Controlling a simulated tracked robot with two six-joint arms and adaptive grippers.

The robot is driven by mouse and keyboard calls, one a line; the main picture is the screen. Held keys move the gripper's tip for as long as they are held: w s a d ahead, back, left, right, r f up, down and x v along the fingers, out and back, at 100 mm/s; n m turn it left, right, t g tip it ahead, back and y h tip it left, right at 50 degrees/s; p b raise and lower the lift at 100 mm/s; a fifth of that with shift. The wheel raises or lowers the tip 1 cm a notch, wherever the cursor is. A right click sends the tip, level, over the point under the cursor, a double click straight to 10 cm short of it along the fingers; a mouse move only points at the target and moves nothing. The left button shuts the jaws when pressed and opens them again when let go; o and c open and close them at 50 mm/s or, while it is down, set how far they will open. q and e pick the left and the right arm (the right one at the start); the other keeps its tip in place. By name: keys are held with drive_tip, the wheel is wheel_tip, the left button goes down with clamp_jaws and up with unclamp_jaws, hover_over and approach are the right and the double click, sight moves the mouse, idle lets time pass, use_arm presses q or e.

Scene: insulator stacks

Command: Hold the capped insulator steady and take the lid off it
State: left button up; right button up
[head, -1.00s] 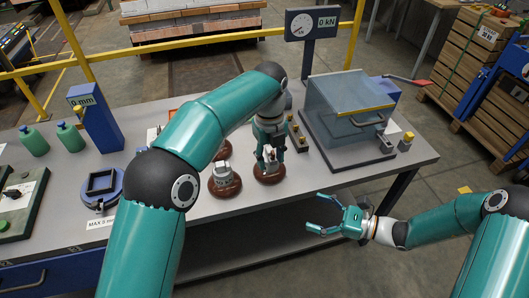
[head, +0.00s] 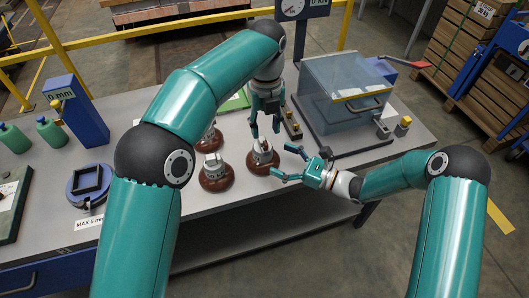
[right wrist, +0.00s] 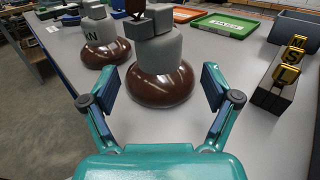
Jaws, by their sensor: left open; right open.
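A brown insulator with a grey, blocky top (head: 262,157) stands upright on the bench; in the right wrist view it (right wrist: 160,80) fills the middle. I cannot tell its lid from the rest of the grey top. My right gripper (head: 280,162) is open, just right of this insulator, fingers toward it; in its own view the fingertips (right wrist: 160,88) flank the brown base without visible contact. My left gripper (head: 265,128) is open, pointing down just above and behind the insulator's top. A similar grey-topped insulator (head: 213,172) stands to the left, marked "kN" in the wrist view (right wrist: 104,40).
A third brown insulator (head: 209,137) stands behind. A green tray (head: 237,100) lies farther back. A dark block with yellow-topped pieces (head: 291,124) and a clear-walled box (head: 345,90) stand to the right. The bench's front edge is close to my right gripper.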

sight(272, 155)
drive_tip(key=x, duration=0.6)
